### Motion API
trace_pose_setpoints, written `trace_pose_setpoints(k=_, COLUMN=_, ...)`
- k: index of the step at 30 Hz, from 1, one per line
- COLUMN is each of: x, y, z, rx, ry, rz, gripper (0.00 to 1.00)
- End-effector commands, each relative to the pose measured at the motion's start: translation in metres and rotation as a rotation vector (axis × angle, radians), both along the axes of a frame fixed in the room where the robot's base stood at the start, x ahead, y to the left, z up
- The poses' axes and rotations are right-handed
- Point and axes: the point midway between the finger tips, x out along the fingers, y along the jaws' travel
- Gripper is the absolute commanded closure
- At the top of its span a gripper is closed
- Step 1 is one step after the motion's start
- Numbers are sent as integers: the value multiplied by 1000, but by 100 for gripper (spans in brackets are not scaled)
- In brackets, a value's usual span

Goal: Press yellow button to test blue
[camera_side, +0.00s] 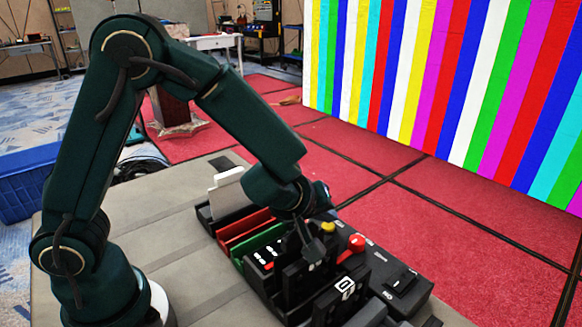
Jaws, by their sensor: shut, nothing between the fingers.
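The yellow button (327,228) sits on a black control box (388,264) on the table. My gripper (314,250) is shut and empty, pointing down over the dark blocks just in front of and to the left of the yellow button. Whether its tip touches anything beneath cannot be told. A red ball-topped control (356,243) stands to the right of the yellow button. The video wall (440,80) at the back right shows vertical stripes in several colours, blue among them.
Red (246,229) and green (258,245) slotted holders and a white card-like block (227,190) stand left of my gripper. Dark blocks with white marks crowd the front. The table (190,240) is clear on the left. A blue crate (25,185) is at far left.

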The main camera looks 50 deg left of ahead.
Motion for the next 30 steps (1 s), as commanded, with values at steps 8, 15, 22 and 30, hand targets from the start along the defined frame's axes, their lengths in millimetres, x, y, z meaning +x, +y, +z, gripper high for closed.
trace_pose_setpoints(k=8, x=0, y=0, z=-1, rx=0, ry=-1, rz=-1, gripper=100)
trace_pose_setpoints(k=15, x=0, y=0, z=-2, rx=1, ry=0, rz=-1, gripper=100)
trace_pose_setpoints(k=22, x=0, y=0, z=-5, rx=2, ry=1, rz=-1, gripper=100)
trace_pose_setpoints(k=30, x=0, y=0, z=-8, rx=1, ry=2, rz=-1, gripper=100)
